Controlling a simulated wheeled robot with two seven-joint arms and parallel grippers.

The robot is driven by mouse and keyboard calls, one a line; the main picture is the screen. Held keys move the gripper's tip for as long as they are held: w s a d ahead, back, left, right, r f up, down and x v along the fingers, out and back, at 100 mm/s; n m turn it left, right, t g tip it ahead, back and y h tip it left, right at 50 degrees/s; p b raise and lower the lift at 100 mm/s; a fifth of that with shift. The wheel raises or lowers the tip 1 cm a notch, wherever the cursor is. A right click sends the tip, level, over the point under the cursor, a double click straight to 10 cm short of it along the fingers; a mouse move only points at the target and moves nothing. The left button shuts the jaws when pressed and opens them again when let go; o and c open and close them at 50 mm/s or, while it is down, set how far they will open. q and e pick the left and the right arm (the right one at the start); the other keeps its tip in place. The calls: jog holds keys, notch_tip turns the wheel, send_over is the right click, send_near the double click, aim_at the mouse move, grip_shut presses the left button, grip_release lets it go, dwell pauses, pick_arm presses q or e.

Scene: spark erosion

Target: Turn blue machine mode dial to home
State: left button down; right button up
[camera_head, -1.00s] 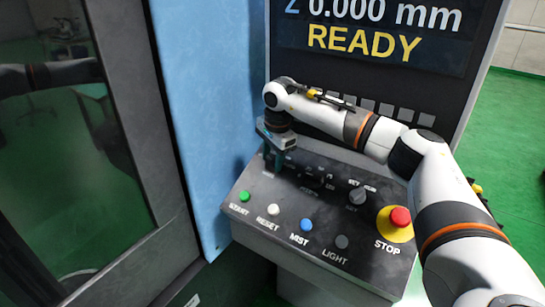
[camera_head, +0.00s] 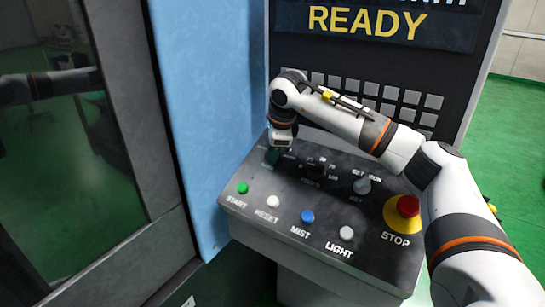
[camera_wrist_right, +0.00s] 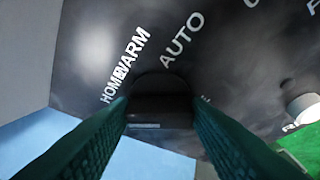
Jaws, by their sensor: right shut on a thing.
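The mode dial (camera_wrist_right: 160,84) is a dark round knob on the black control panel (camera_head: 262,210) of the blue machine. In the right wrist view it sits between the green fingers of my right gripper (camera_wrist_right: 160,108), which is shut on it. The printed words HOME, WARM (camera_wrist_right: 131,50) and AUTO (camera_wrist_right: 182,40) lie around its far side. The dial's pointer cannot be made out. In the head view my right gripper (camera_head: 272,157) is at the panel's back left corner and hides the dial. My left gripper is not in view.
A front row holds the green START (camera_head: 242,188), RESET (camera_head: 273,202), blue MIST (camera_head: 307,217) and white LIGHT (camera_head: 346,233) buttons. The red STOP button (camera_head: 408,206) and another knob (camera_head: 362,185) sit at right, near my arm. The READY screen (camera_head: 372,22) rises behind.

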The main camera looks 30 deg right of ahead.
jog(key=shift+m+t+b, duration=0.3)
jog(key=shift+m+b, duration=0.7)
jog(key=shift+m, duration=0.2)
jog(key=o, duration=0.9)
jog(key=b+v, duration=0.2)
jog(key=v, duration=1)
jog(key=shift+s+a, duration=0.15)
jog(key=shift+a, duration=0.2)
jog(key=shift+f, duration=0.1)
